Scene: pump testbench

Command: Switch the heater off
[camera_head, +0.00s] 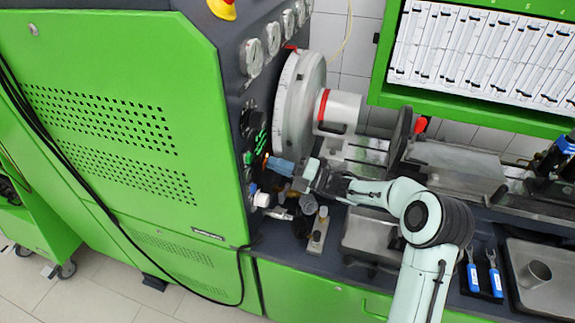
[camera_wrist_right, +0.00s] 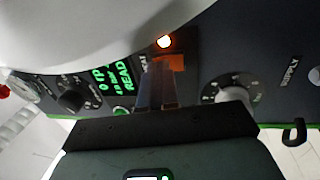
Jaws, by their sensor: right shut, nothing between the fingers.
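The dark control panel (camera_head: 249,131) is on the side of the green cabinet. An orange lamp (camera_wrist_right: 164,42) is lit on it in the wrist view. A small orange-brown part (camera_wrist_right: 174,62), possibly the heater switch, lies just below the lamp, partly hidden by my fingers. My right gripper (camera_head: 281,166) is shut and empty, with its fingers pointing at the panel. In the wrist view its fingertips (camera_wrist_right: 159,70) are at or just in front of the orange-brown part; I cannot tell whether they touch. The switch's position is hidden. My left gripper is not in view.
A green-lit display (camera_wrist_right: 120,77) and a black knob (camera_wrist_right: 71,100) sit left of my fingers; a light round knob (camera_wrist_right: 232,95) sits right. A large pale wheel (camera_head: 290,103) stands close above my gripper. Small fittings (camera_head: 312,212) crowd the bench below.

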